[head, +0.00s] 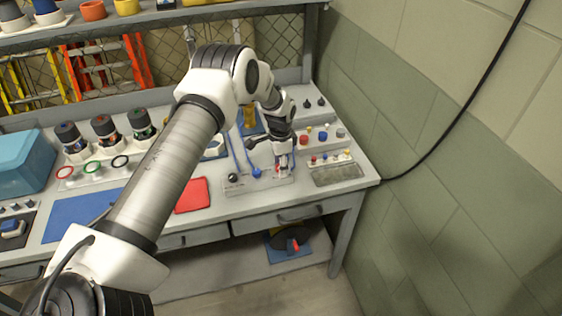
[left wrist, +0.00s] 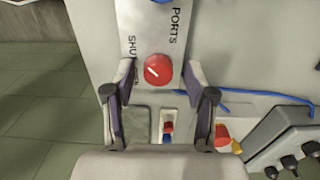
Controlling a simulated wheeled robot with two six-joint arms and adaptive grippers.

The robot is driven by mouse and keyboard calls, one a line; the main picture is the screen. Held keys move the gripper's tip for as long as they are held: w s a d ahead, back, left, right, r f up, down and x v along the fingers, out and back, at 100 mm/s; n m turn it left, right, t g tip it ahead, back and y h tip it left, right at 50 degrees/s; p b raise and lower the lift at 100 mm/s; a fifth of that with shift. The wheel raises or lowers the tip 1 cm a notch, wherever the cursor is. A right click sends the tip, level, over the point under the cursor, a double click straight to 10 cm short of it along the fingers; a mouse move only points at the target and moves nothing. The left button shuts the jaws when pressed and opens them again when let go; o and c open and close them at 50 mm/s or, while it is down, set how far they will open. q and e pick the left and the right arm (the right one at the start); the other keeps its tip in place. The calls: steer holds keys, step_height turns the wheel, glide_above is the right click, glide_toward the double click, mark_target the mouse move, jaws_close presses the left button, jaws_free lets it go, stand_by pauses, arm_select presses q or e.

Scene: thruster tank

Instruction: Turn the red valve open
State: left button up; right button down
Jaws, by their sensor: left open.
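The red valve (left wrist: 158,70) is a round red knob with a white line, set on a light panel lettered "PORTS" and "SHU...", the rest of that word being hidden by a finger. In the left wrist view it lies between the two fingers of my left gripper (left wrist: 159,82), which are open with a gap on each side. In the head view my left gripper (head: 283,165) points down over the right end of the panel, and the red valve (head: 278,169) is mostly hidden by it. My right gripper is not in view.
A blue knob (head: 257,173) and a black knob (head: 233,178) stand on the same panel, left of the gripper. Boxes with small coloured knobs (head: 330,157) stand to the right. A red pad (head: 192,195) lies to the left. A wall (head: 430,200) closes the right side.

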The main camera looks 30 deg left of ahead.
arm_select(q)
steer(key=shift+s+a+r, duration=0.1)
steer(key=shift+s+r, duration=0.2)
steer(key=shift+s, duration=0.05)
jaws_close()
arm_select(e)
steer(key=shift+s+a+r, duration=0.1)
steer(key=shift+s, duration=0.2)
arm_select(q)
steer(key=shift+n, duration=0.4)
steer(key=n, duration=0.1)
steer(key=n+b, duration=0.1)
steer(key=shift+f+n, duration=0.2)
steer(key=shift+n, duration=0.1)
steer(key=n+b, duration=0.1)
steer(key=n, duration=0.8)
steer(key=shift+r, duration=0.1)
steer(key=n, duration=0.5)
steer(key=shift+d+n, duration=0.2)
steer(key=shift+n, duration=0.1)
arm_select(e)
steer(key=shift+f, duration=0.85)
